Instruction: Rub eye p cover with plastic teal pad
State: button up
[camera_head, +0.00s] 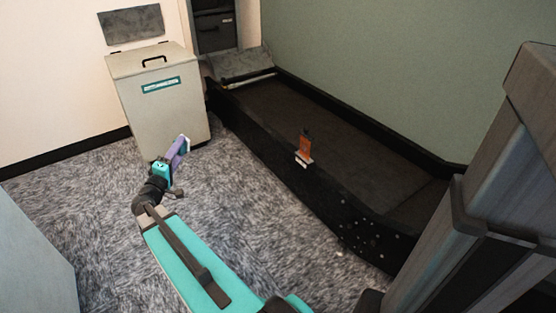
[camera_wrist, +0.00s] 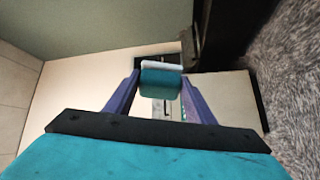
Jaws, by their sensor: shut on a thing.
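My gripper (camera_head: 182,145) has purple fingers and is shut on the teal pad (camera_wrist: 160,82). The wrist view shows the pad as a teal block with a white layer on its far side, pinched between the two fingertips. A small upright orange piece with a white base (camera_head: 305,145), which looks like the eye p cover, stands on the near edge of the black sorter (camera_head: 322,196). My gripper is well to the left of it, apart from it, in front of the beige bin.
The beige lidded bin (camera_head: 160,100) with a black handle and teal-framed label stands against the back wall, left of the sorter. A sloped grey plate (camera_head: 240,64) is at the sorter's far end. Grey carpet (camera_head: 240,210) between my arm and the sorter is clear.

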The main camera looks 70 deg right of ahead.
jog(key=s+d+f+g+b, duration=0.2)
jog(key=s+d+f, duration=0.2)
jog(key=s+d, duration=0.5)
jog(key=s+d+f+g+b, duration=0.2)
jog(key=s+d+f, duration=0.3)
jog(key=s+d, duration=0.3)
jog(key=s+d+f+g+y+b, duration=0.1)
jog(key=s+d+f+g+b, duration=0.1)
jog(key=s+d, duration=0.7)
notch_tip(320, 180, down, 3)
jog(key=shift+s+d+r+m+g+b, duration=0.1)
jog(key=shift+s+d+m+g+b, duration=0.25)
jog(key=shift+s+g, duration=0.2)
jog(key=shift+s, duration=0.1)
jog(key=s+d, duration=0.1)
jog(key=s+d+p, duration=0.1)
jog(key=d, duration=0.1)
jog(key=s+d, duration=0.1)
jog(key=d, duration=0.1)
jog(key=shift+s+d+b, duration=0.3)
jog(key=shift+s+d, duration=0.3)
jog(key=shift+d, duration=0.2)
dwell(0.4)
